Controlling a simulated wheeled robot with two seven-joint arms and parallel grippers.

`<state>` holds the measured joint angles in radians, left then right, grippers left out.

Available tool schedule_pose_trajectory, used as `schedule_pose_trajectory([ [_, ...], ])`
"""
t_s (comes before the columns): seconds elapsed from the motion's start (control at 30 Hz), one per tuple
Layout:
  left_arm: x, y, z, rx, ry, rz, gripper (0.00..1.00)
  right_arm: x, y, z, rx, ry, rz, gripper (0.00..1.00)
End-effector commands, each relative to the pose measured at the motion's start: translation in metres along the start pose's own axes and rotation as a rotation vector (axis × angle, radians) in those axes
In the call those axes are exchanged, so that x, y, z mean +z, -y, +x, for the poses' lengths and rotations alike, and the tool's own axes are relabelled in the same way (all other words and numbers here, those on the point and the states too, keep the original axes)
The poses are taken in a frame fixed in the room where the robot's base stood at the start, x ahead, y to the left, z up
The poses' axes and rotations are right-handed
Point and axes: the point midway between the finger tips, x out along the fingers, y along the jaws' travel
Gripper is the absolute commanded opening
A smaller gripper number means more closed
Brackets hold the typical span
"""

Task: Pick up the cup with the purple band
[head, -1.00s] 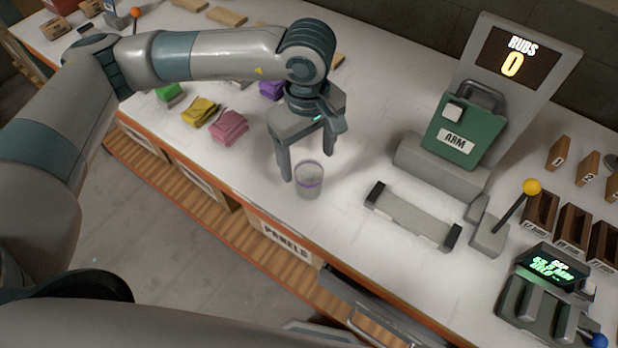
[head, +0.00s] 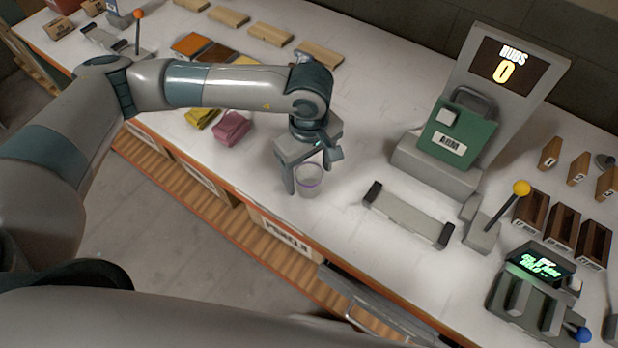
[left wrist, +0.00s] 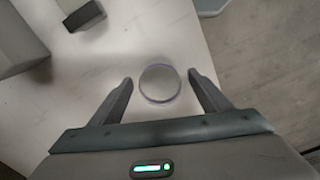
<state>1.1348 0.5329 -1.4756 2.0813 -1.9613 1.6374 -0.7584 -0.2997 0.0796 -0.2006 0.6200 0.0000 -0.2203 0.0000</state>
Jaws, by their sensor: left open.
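The cup with the purple band (head: 309,182) stands upright on the white bench, near its front edge. It is a clear or pale cup with a thin purple ring. My left gripper (head: 300,184) is low over the cup, pointing down, with its jaws open. In the left wrist view the cup (left wrist: 160,83) lies between the two fingers of the gripper (left wrist: 160,82), with a gap on each side. The cup's far side is partly hidden by the gripper in the head view. My right gripper is not in view.
A grey holder bar (head: 408,216) lies right of the cup. A yellow-knobbed lever (head: 521,188) is further right.

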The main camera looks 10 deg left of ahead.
Motion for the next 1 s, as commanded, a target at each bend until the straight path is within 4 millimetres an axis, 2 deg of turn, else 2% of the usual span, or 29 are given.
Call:
schedule_pose_trajectory([
  [0.1, 0.0, 0.0, 0.0, 0.0, 0.0, 0.0, 0.69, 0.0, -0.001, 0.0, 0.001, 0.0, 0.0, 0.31],
  [0.27, 0.0, 0.0, 0.0, 0.0, 0.0, 0.0, 0.3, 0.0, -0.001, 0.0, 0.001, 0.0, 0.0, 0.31],
  [0.3, 0.0, 0.0, 0.0, 0.0, 0.0, 0.0, 0.27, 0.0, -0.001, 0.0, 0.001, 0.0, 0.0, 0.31],
  [0.77, 0.0, -0.001, -0.006, 0.002, -0.001, 0.0, 0.27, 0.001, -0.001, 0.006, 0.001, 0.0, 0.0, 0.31],
  [1.0, 0.0, -0.002, -0.033, 0.006, -0.002, 0.001, 0.27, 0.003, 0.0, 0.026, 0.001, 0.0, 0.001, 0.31],
])
